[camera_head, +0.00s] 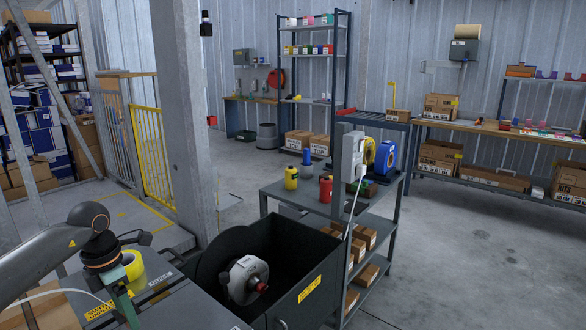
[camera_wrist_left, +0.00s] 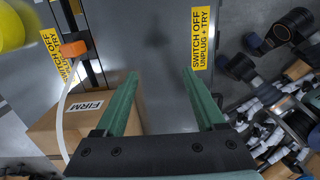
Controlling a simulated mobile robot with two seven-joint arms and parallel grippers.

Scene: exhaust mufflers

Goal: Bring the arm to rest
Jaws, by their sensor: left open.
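My left arm comes in from the left in the head view. Its gripper (camera_head: 126,305) points down over the grey bench top (camera_head: 185,310), and its tips run out of the picture at the bottom. In the left wrist view the green fingers (camera_wrist_left: 160,75) stand wide apart with nothing between them, above a grey surface with yellow "SWITCH OFF" labels (camera_wrist_left: 200,40). A silver, round muffler-like part (camera_head: 245,280) lies in the black bin (camera_head: 310,295) to the right of the gripper. My right gripper is not in view.
A yellow roll (camera_head: 133,265) is close behind the gripper. A cardboard box marked "FIRM" (camera_wrist_left: 75,125) lies beside the left finger in the wrist view. Several mixed parts (camera_wrist_left: 275,120) fill the right of that view. A grey shelf cart (camera_head: 290,193) stands behind the bin.

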